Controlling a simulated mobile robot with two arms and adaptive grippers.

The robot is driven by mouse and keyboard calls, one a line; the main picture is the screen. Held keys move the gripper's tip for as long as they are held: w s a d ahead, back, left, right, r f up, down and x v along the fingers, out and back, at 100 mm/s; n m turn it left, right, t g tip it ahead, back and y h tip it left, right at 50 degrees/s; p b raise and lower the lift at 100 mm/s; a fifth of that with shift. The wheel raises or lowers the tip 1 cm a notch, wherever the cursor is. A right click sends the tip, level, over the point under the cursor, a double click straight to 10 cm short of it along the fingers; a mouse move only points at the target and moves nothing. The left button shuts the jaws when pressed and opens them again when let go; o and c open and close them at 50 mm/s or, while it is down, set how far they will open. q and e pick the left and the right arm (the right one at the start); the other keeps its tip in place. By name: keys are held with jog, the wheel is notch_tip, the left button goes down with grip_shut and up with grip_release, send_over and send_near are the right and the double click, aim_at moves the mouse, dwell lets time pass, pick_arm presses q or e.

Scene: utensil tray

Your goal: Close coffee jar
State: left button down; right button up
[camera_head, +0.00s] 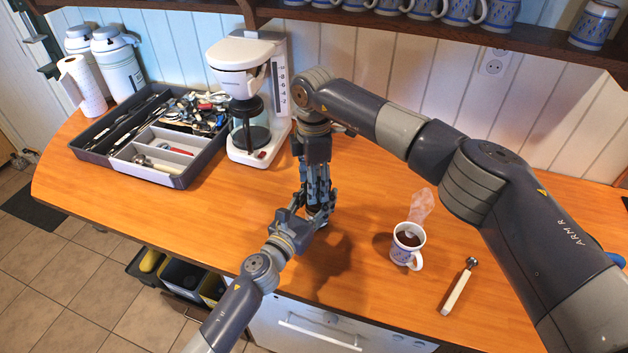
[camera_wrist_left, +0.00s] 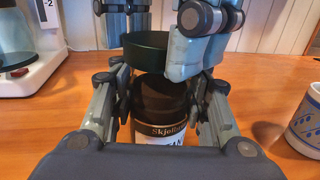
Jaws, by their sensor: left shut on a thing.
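The coffee jar (camera_wrist_left: 162,105) stands upright between the fingers of my left gripper (camera_wrist_left: 160,112) in the left wrist view. It is dark with a gold band and a white label. The dark round lid (camera_wrist_left: 148,50) sits just above the jar's mouth, a little to the left. My right gripper (camera_wrist_left: 155,40) reaches down from above with its fingers at either side of the lid and appears shut on it. Whether lid and jar touch I cannot tell. In the head view my left gripper (camera_head: 320,212) is below my right gripper (camera_head: 317,180), and they mostly hide the jar and lid.
A mug of coffee (camera_head: 407,245) stands to the right, with a white-handled scoop (camera_head: 458,287) beyond it. The white coffee maker (camera_head: 262,145) and utensil tray (camera_head: 180,180) are at the left. Bare counter lies in front of the tray.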

jog(key=shift+f, duration=0.35)
jog(key=shift+d+f, duration=0.1)
jog(key=shift+f, duration=0.1)
jog(key=shift+c, duration=0.5)
jog(key=shift+f, duration=0.1)
jog(key=shift+c, duration=0.7)
jog(key=shift+s+f, duration=0.1)
jog(key=shift+f, duration=0.2)
jog(key=shift+o, duration=0.2)
jog(key=shift+d+f, duration=0.2)
jog(key=shift+f, duration=0.35)
dwell(0.4)
jog(key=shift+o, duration=0.5)
jog(key=shift+r, duration=0.1)
jog(key=shift+a+r, duration=0.1)
jog(key=shift+r, duration=0.15)
jog(key=shift+c, duration=0.6)
jog(key=shift+r, duration=0.2)
